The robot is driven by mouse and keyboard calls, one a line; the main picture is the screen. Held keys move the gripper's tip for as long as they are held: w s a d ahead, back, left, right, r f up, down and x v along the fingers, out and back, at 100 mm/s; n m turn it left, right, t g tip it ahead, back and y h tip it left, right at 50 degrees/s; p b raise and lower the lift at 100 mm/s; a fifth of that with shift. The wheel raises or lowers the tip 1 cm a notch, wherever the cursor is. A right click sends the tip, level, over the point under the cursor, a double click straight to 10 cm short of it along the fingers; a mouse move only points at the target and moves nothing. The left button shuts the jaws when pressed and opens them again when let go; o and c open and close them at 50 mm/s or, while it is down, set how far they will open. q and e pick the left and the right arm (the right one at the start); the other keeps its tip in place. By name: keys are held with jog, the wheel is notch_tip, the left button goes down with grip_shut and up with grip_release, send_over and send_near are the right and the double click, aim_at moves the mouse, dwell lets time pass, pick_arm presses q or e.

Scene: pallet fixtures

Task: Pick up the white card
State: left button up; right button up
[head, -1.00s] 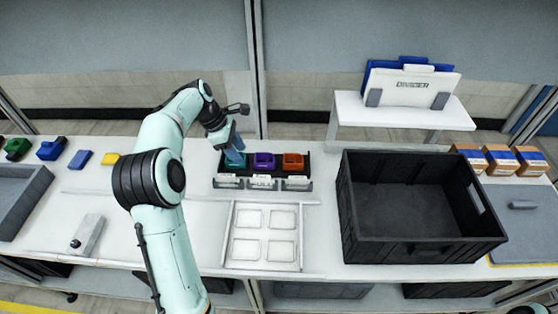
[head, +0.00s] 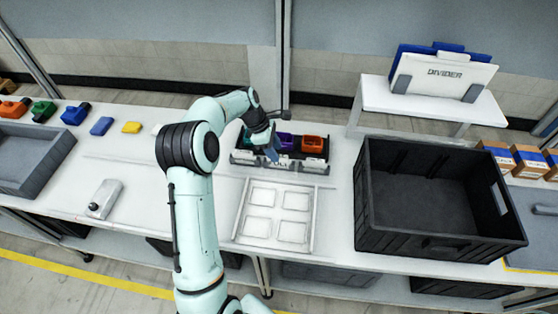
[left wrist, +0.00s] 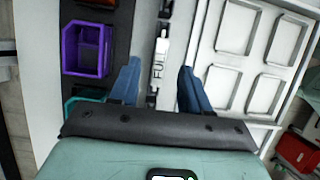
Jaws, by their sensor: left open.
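A white card (left wrist: 161,58) marked "FULL" stands in a slot of the dark rack in the left wrist view. My left gripper (left wrist: 160,70) is open, with one blue finger on each side of this card. I cannot tell whether either finger touches it. In the head view my left gripper (head: 271,154) is low at the front of the rack, beside the middle white card (head: 284,162). Another white card (head: 314,164) stands to its right and one (head: 243,157) to its left, partly behind the gripper. My right gripper is out of view.
The rack holds a teal bin (left wrist: 85,104), a purple bin (left wrist: 85,48) and an orange bin (head: 313,144). A white tray (head: 240,212) with square recesses lies in front. A large black crate (head: 372,245) stands to the right. The table's left middle has free room.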

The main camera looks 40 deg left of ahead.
pick_arm(q)
jog(key=shift+x, duration=0.9)
grip_shut()
jog(key=shift+r, duration=0.15)
